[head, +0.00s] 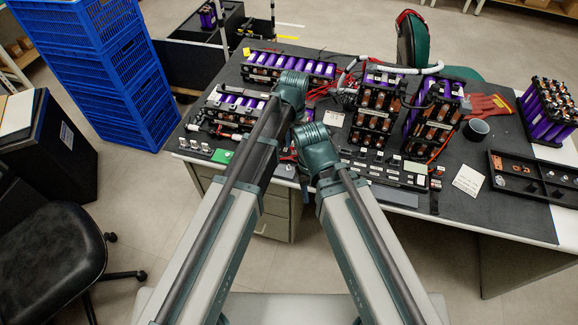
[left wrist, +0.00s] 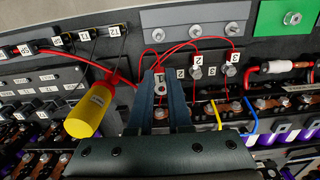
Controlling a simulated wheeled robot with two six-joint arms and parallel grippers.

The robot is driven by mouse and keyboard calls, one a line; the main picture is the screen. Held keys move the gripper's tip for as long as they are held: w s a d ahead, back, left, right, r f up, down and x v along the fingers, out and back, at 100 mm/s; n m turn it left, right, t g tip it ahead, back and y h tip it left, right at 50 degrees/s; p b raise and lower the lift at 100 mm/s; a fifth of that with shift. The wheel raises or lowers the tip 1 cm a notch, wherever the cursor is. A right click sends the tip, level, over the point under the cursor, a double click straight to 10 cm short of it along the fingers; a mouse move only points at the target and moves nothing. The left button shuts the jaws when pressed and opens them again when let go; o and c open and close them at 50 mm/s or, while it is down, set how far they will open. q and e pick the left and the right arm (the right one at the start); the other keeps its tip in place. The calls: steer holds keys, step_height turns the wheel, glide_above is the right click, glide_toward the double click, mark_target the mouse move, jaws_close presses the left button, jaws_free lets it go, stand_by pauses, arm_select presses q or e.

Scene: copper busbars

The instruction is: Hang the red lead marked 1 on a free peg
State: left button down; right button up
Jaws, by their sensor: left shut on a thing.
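In the left wrist view, my left gripper (left wrist: 160,102) is shut on the end of the red lead marked 1 (left wrist: 159,78). Its white tag and metal lug show between the fingertips. More red leads stand just right of it, with tags marked 2 (left wrist: 181,73) and 3 (left wrist: 231,70), their wires arching above. A light grey plate (left wrist: 175,19) with several round metal pegs is above the fingers, apart from the held tag. In the head view, my left arm reaches over the table and its fingertips are hidden. My right gripper's fingers are hidden too.
A green plate (left wrist: 270,20) is beside the grey plate. Yellow and blue wires lie to the right. Purple battery packs (head: 375,105) crowd the table (head: 510,215). Blue crates (head: 100,65) stand at the left.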

arm_select(q)
step_height(320, 180, up, 2)
steer(key=shift+r+p, duration=0.1)
steer(key=shift+p, duration=0.55)
steer(key=shift+f, duration=0.2)
arm_select(e)
steer(key=shift+r, duration=0.9)
arm_select(q)
steer(key=s+a, duration=0.1)
steer(key=s, duration=0.5)
steer(key=shift+a, duration=0.4)
steer(key=shift+f, duration=0.1)
arm_select(e)
steer(key=shift+f, duration=0.1)
arm_select(q)
steer(key=shift+f+b, duration=0.6)
steer(key=shift+b, duration=0.25)
steer(key=shift+r, duration=0.1)
steer(key=shift+s+f+b, duration=0.1)
steer(key=shift+f+b, duration=2.65)
steer(key=shift+f, duration=0.1)
arm_select(e)
step_height(320, 180, down, 7)
